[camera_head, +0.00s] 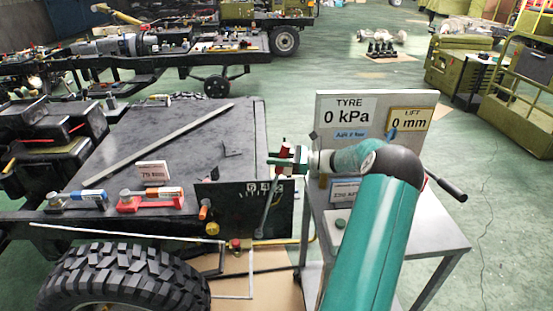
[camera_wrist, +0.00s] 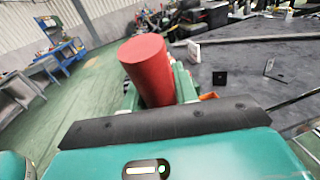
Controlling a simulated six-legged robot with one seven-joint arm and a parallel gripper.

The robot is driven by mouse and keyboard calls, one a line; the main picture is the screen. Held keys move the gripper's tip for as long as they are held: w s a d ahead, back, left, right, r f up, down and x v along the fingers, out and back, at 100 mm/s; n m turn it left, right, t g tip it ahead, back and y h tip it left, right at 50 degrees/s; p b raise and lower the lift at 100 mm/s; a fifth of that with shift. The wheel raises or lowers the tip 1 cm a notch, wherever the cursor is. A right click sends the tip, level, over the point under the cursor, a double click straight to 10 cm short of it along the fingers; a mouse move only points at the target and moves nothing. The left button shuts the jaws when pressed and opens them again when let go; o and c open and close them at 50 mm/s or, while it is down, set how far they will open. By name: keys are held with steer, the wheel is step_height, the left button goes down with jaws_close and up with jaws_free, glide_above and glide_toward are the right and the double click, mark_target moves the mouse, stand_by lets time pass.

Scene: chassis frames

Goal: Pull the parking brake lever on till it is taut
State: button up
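The parking brake lever is a thin grey rod (camera_head: 268,215) with a red grip (camera_head: 284,149) on top. It stands nearly upright, leaning a little right, in front of a black plate (camera_head: 225,207) with a white marked scale at the chassis edge. My gripper (camera_head: 287,163) is at the red grip, reaching in from the right. In the wrist view the red grip (camera_wrist: 147,62) fills the gap between the green fingers, which appear closed on it. The lower part of the grip is hidden there by my gripper body.
A grey cart (camera_head: 440,240) with a sign board reading TYRE 0 kPa and LIFT 0 mm stands right of the lever, under my arm. A big tyre (camera_head: 125,280) is below left. Tools lie on the black chassis deck (camera_head: 165,130). Green floor is open at right.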

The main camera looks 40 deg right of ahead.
jaws_close()
steer(key=a, duration=0.1)
steer(key=w+a, duration=0.1)
steer(key=w+a+g, duration=0.1)
steer(key=shift+w+r+h, duration=0.2)
steer(key=shift+r+h, duration=0.05)
steer(key=shift+h, duration=0.15)
steer(key=o, duration=0.5)
jaws_free()
steer(key=v, duration=1.3)
steer(key=shift+s+d, duration=0.25)
steer(key=shift+s, duration=0.05)
